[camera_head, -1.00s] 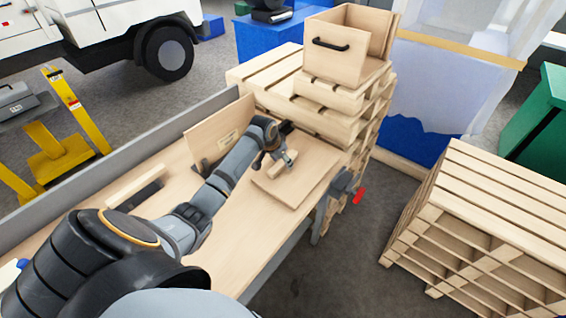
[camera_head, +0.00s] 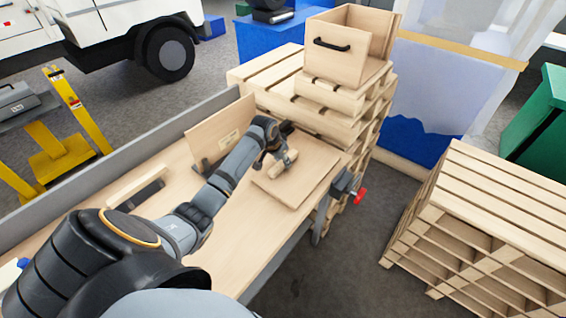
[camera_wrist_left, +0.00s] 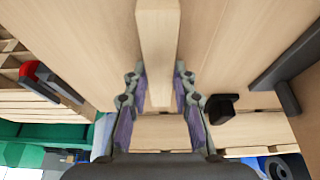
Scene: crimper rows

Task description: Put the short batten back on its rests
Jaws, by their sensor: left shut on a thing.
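The short batten (camera_head: 281,166) is a pale wooden bar at the far end of the bench, over a thin square board (camera_head: 293,190). My left gripper (camera_head: 276,158) is shut on it. In the left wrist view the batten (camera_wrist_left: 158,40) runs from the top edge down between the two fingers of the gripper (camera_wrist_left: 168,100). I cannot tell whether the batten touches the board. A small black block (camera_wrist_left: 222,108) sits just right of the fingers in the wrist view; I cannot tell whether it is a rest. My right gripper is not in view.
An upright panel (camera_head: 222,128) with a label stands left of the gripper. Stacked pallets (camera_head: 325,125) with a wooden box (camera_head: 338,60) rise behind. A red-handled clamp (camera_head: 359,195) is at the bench's right edge. Another pale strip (camera_head: 135,187) lies at the near left.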

